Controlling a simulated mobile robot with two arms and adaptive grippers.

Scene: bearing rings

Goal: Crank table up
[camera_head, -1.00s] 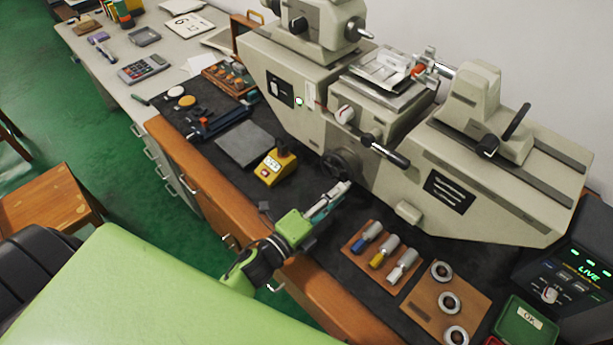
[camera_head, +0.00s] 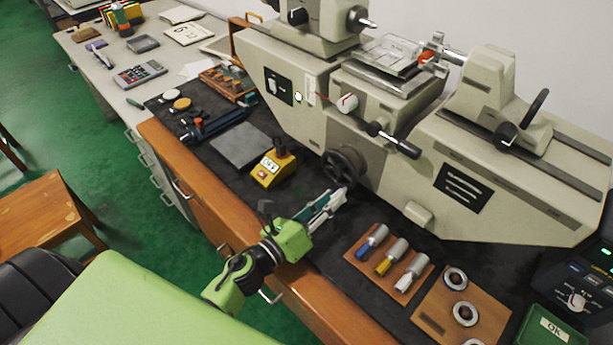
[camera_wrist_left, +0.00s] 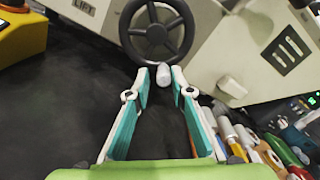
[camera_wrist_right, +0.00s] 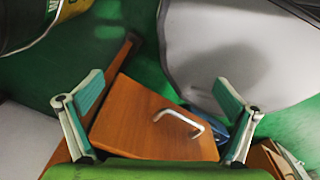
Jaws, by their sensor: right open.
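The dark handwheel (camera_head: 343,167) sits on the front of the beige bench machine, below its flat table (camera_head: 395,72). The left wrist view shows its spoked rim (camera_wrist_left: 157,58) with a pale knob (camera_wrist_left: 147,84) at the bottom, near a LIFT label. My left gripper (camera_head: 338,197) is just in front of the wheel. Its fingers (camera_wrist_left: 160,80) are apart on either side of the knob; a gap shows, and I cannot tell whether either finger touches it. My right gripper (camera_wrist_right: 160,95) is open and empty, seen only in its own wrist view, over a wooden drawer front with a handle.
A yellow control box (camera_head: 272,168) stands left of the wheel. A wooden rack (camera_head: 388,262) of coloured-handled tools and a board (camera_head: 460,305) of rings lie to the right. A green OK tray (camera_head: 553,330) is at the far right. The black mat before the wheel is mostly clear.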

